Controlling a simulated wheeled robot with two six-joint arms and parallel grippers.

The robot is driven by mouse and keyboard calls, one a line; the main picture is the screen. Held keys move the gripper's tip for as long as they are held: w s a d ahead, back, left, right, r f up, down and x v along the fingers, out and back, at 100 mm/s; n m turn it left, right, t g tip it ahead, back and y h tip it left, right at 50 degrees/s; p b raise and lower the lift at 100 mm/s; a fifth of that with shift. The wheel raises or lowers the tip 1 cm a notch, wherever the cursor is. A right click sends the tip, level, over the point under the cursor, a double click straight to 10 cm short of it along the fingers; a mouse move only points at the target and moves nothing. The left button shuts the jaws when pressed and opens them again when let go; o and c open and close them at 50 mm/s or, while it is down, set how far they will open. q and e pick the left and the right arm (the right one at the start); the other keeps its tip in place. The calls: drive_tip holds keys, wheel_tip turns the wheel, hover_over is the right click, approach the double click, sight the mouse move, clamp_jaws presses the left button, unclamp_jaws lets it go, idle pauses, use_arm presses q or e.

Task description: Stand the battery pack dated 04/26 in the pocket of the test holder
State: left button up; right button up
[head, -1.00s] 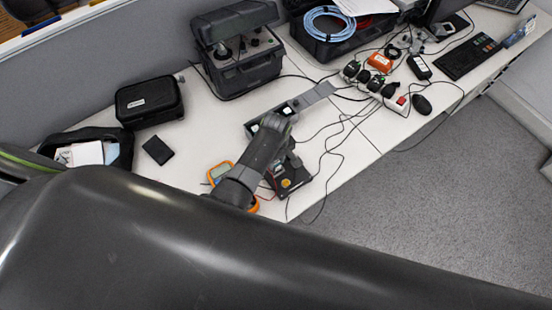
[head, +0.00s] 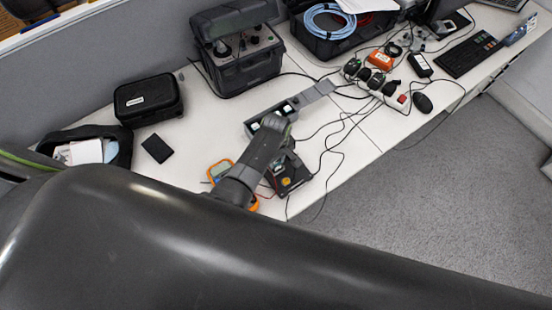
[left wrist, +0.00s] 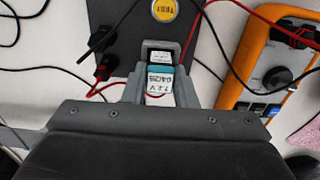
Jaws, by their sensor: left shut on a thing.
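My left gripper (left wrist: 160,90) is shut on a battery pack (left wrist: 160,80) with a teal end and a white label. The label looks upside down and seems to read 7.4 V 04/26. The pack is at the grey pocket of the test holder (left wrist: 118,35), a dark unit with a yellow TEST button. A black face with a white label shows just beyond the pack. How deep the pack sits is hidden. In the head view the test holder (head: 286,183) is partly behind my left arm. My right gripper is not in view.
A grey tray (head: 315,93) lies behind my arm with light-coloured items in it. An orange multimeter (head: 214,172) is left of the holder, with leads nearby. A black case (head: 148,100), a grey box (head: 240,65) and a power strip (head: 375,85) stand farther off.

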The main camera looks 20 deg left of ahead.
use_arm(q)
drive_tip(key=shift+f, duration=0.3)
drive_tip(key=o, duration=1.5)
wheel_tip(320, 180, up, 3)
drive_tip(key=p, duration=0.3)
drive_tip(key=shift+r, duration=0.1)
drive_tip(key=shift+r+p, duration=0.75)
drive_tip(key=shift+r, duration=1.65)
drive_tip(key=shift+s, duration=0.1)
